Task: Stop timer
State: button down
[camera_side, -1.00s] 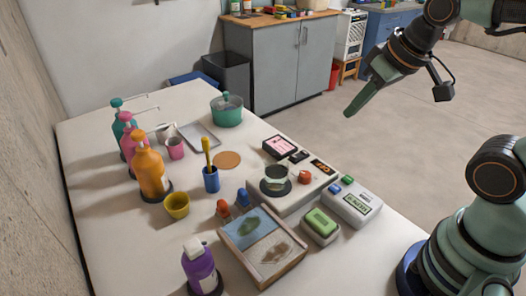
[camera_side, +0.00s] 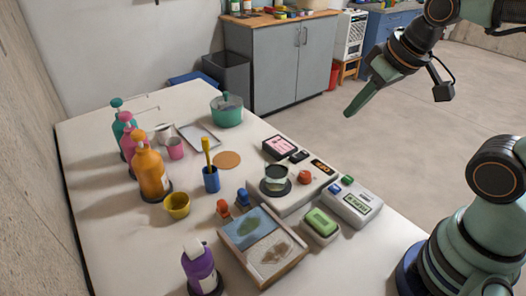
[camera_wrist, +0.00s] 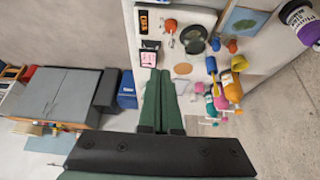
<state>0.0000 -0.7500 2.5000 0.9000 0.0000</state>
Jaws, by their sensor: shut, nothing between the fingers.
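The timer (camera_side: 352,204) is a pale grey box at the table's right edge in the side view. It has a small display with digits too small to read, and a green button (camera_side: 347,181) and a blue button (camera_side: 334,188) on its back edge. My gripper (camera_side: 348,112) is shut and empty, high above and behind the timer, out past the table's right edge. Its green fingers lie together in the wrist view (camera_wrist: 160,74). I cannot make out the timer in the wrist view.
Left of the timer stands a white device with a dark dish (camera_side: 275,182), an orange knob (camera_side: 304,176) and a black display (camera_side: 322,167). A green block on a tray (camera_side: 320,224) and a wooden-framed box (camera_side: 263,245) lie in front. Bottles (camera_side: 150,172) stand at far left.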

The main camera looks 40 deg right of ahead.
dwell(0.5)
jog(key=g, duration=0.6)
send_over(348, 177)
jog(key=shift+a+f, duration=0.1)
jog(key=shift+f, duration=2.65)
notch_tip(348, 177, down, 14)
jog(key=shift+f, duration=0.1)
